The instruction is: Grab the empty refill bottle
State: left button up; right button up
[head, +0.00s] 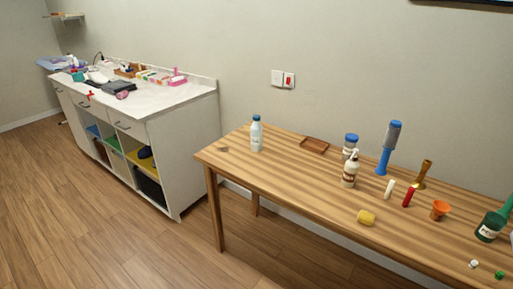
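Several bottles stand on the wooden table in the head view. A pale, translucent bottle with a blue cap (256,137) stands upright near the table's left end. A white pump bottle with a brown label (349,172) stands near the middle, partly covering a container with a blue lid (351,141) behind it. A green bottle (490,227) is at the right edge, partly cut off. I cannot tell from the picture which one is the empty refill bottle. Neither of my grippers is in view.
A cluttered white cabinet (180,120) stands at left. The floor in front is clear.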

aim_at(256, 129)
jog(key=u, duration=0.85)
jog(key=i, duration=0.45)
jog(key=u, duration=0.55)
jog(key=i, duration=1.15)
jog(key=z, duration=0.3)
